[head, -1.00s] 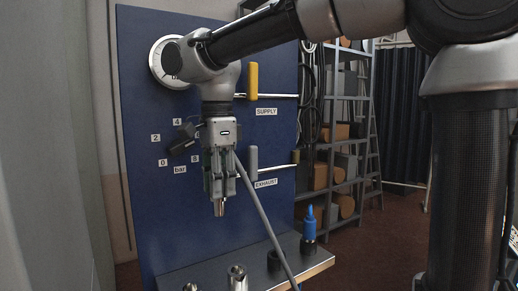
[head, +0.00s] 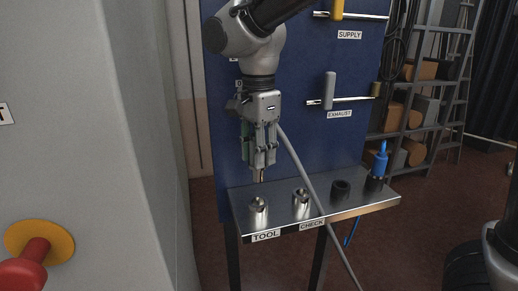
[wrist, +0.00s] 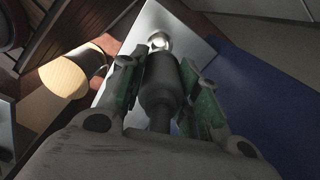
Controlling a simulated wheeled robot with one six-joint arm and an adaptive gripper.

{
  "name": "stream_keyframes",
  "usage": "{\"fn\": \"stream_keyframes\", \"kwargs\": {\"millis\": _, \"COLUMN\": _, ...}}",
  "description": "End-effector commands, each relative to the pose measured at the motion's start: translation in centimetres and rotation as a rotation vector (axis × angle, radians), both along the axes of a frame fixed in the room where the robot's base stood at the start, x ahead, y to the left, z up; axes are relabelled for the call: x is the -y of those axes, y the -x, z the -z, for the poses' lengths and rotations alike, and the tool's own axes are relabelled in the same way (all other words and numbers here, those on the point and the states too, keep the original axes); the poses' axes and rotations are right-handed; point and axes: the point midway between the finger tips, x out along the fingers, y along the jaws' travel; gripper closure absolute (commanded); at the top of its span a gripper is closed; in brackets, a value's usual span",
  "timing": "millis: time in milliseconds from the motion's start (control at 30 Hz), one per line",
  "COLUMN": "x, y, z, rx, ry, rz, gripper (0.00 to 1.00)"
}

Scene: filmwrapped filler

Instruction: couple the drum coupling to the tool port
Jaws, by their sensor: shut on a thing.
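My gripper (head: 262,155) is shut on the drum coupling (head: 258,175), whose metal end points down below the fingers. In the wrist view the coupling (wrist: 161,85) is a dark cylinder between the two fingers. The tool port (head: 258,206) is a silver socket on the metal shelf, behind the TOOL label. The coupling hangs above this port and apart from it, with a visible gap. A round silver port also shows just beyond the coupling's end in the wrist view (wrist: 160,42). A grey hose (head: 310,180) runs from near my gripper down across the shelf front.
The metal shelf (head: 240,194) also holds the CHECK port (head: 301,202), a dark ring socket (head: 341,189) and an upright blue connector (head: 380,160). The blue panel (head: 300,70) stands behind, with SUPPLY and EXHAUST levers. A grey cabinet (head: 120,130) stands left, with a red knob (head: 25,270).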

Motion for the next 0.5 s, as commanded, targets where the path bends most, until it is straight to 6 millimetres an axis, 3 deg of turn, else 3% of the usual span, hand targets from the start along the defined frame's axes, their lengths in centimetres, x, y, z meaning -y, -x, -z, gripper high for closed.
{"fn": "stream_keyframes", "kwargs": {"millis": 500, "x": 0.0, "y": 0.0, "z": 3.4, "rx": -0.001, "ry": 0.001, "rz": 0.001, "gripper": 0.96}}
